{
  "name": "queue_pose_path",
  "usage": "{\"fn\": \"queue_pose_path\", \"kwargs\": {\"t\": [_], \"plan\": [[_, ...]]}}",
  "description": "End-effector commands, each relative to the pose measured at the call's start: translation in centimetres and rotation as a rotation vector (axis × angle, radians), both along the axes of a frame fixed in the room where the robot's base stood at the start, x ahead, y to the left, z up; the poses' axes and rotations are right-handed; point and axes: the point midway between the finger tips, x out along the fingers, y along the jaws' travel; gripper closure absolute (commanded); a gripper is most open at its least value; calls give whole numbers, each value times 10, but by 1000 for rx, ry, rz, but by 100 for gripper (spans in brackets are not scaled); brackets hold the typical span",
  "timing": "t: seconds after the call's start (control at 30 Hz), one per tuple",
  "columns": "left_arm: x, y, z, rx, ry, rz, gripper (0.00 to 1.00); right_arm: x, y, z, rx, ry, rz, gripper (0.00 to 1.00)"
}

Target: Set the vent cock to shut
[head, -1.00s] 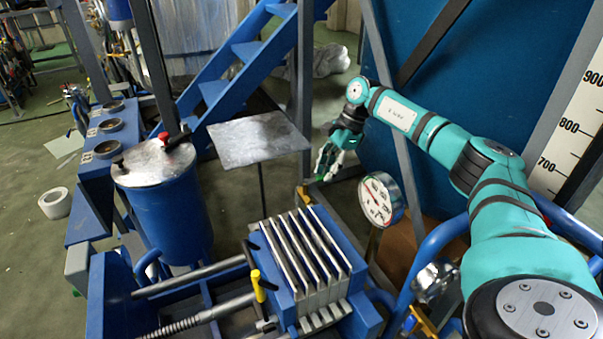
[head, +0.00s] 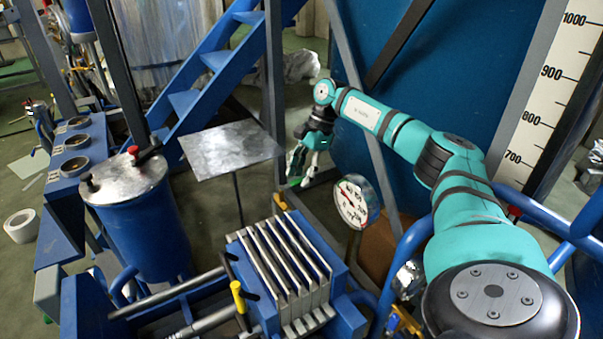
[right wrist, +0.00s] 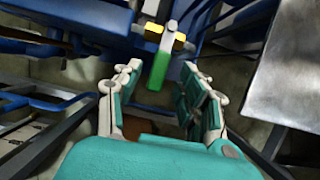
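A cock with a green lever (right wrist: 158,70) and a brass-coloured body (right wrist: 153,35) sits on a blue part in the right wrist view. The lever points toward me, between and just beyond my right fingertips. I cannot tell for sure that this is the vent cock. My right gripper (right wrist: 160,80) is open, with a finger on each side of the lever's line and clear gaps. In the head view, my right gripper (head: 300,180) hangs beside the dark upright, left of the gauge. The cock is not clear there. My left gripper is not in view.
A round gauge (head: 352,203) stands close right of the gripper. A flat metal plate (head: 230,150) is to its left. Below are a ribbed plate stack (head: 280,262) and a yellow-handled lever (head: 238,296). A blue vessel (head: 150,230) has red and black lid handles.

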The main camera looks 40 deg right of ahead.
Motion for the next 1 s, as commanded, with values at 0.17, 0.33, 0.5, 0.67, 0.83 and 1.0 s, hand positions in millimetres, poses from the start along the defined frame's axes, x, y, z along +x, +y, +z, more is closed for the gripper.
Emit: {"fn": "queue_pose_path", "kwargs": {"t": [0.17,0.33,0.5,0.67,0.83,1.0], "plan": [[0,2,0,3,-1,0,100,0,0,-1,1,3,0,60],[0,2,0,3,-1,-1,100,-1,-4,10,0,0,-1,60],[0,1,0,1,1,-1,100,-3,-17,41,-1,-2,-2,60],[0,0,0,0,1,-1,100,-6,-29,73,1,-2,-3,60],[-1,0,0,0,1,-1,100,-8,-40,98,1,-1,-1,60],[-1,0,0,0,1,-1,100,-10,-44,109,1,1,0,60]]}}
